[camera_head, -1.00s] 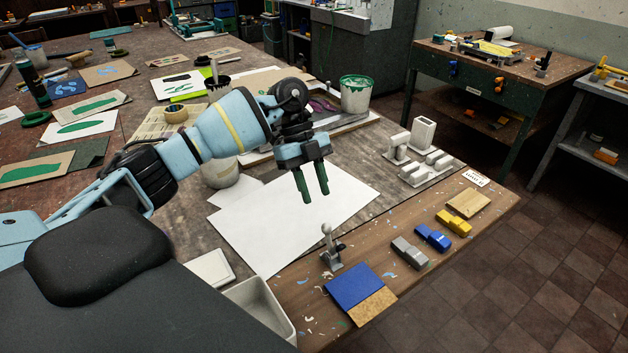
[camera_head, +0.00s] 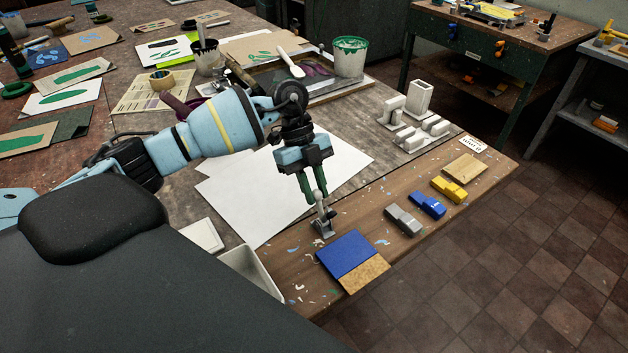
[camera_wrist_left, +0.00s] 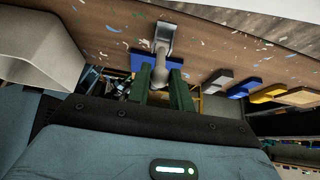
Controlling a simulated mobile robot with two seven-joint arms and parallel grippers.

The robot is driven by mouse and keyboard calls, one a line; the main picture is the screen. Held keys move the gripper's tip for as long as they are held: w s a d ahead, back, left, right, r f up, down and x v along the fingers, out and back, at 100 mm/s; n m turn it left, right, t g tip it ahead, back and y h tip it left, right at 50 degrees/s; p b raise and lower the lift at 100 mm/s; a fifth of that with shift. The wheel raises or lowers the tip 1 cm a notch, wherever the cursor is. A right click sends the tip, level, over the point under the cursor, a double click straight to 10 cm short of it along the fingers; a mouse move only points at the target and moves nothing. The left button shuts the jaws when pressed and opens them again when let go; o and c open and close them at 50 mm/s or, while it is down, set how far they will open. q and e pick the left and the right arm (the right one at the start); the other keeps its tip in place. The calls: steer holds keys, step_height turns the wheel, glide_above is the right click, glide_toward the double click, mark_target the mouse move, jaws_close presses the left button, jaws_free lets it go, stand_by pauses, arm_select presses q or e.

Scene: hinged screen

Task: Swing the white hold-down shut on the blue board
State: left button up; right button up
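The white hold-down (camera_head: 323,222) stands upright on the wooden board edge beside the blue board (camera_head: 346,252), its arm raised off the board. The blue board lies flat, with a tan cork-like piece at its near end. My left gripper (camera_head: 313,196) points down at the top of the hold-down's upright part. In the left wrist view the hold-down (camera_wrist_left: 162,50) reaches between the two green fingers (camera_wrist_left: 166,92), which stand apart on either side of it; I see no clear grip. The blue board (camera_wrist_left: 140,57) is partly hidden behind it there. My right gripper is not in view.
Grey (camera_head: 402,221), blue (camera_head: 428,205) and yellow (camera_head: 449,190) blocks lie to the right of the blue board. A white paper sheet (camera_head: 250,205) lies behind the hold-down. A pale open bin (camera_head: 252,270) stands at the front left.

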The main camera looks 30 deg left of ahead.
arm_select(q)
steer(key=shift+w+a+r, duration=0.15)
steer(key=shift+w+a+f, duration=0.15)
steer(key=shift+a+f, duration=0.1)
steer(key=shift+a, duration=0.2)
steer(key=shift+w+a+f, duration=0.1)
steer(key=shift+a+f, duration=0.1)
steer(key=shift+a, duration=0.2)
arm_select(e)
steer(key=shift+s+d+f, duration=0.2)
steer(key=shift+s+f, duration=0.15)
arm_select(q)
steer(key=shift+f+b, duration=0.1)
steer(key=shift+b, duration=0.2)
steer(key=shift+w+a+f+b, duration=0.25)
steer(key=shift+a+f+b, duration=0.05)
steer(key=shift+a+f, duration=0.45)
steer(key=shift+d, duration=0.1)
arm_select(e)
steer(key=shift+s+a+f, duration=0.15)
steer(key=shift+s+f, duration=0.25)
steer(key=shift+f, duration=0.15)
arm_select(q)
steer(key=shift+f, duration=0.1)
